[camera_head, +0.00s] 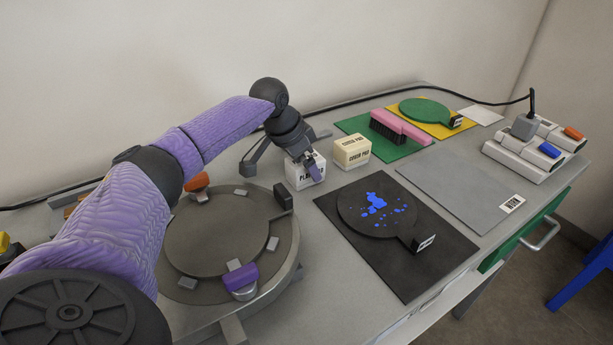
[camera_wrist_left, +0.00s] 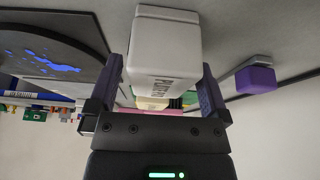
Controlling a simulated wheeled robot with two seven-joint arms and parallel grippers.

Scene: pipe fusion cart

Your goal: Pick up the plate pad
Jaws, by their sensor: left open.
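The plate pad (camera_head: 303,174) is a white block with black lettering, standing on the grey cart top beside the round plate. My left gripper (camera_head: 302,165) is over it from above, partly hiding it in the head view. In the left wrist view the plate pad (camera_wrist_left: 165,55) lies between the two purple-padded fingers (camera_wrist_left: 158,92). The fingers are open, one on each side of it; whether either touches it I cannot tell. My right gripper is not in view.
A cream pad block (camera_head: 352,151) stands close to the right. A black mat (camera_head: 405,278) bears a dark disc with blue spots (camera_head: 376,211). A round machine plate (camera_head: 218,235) with clamps is at left.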

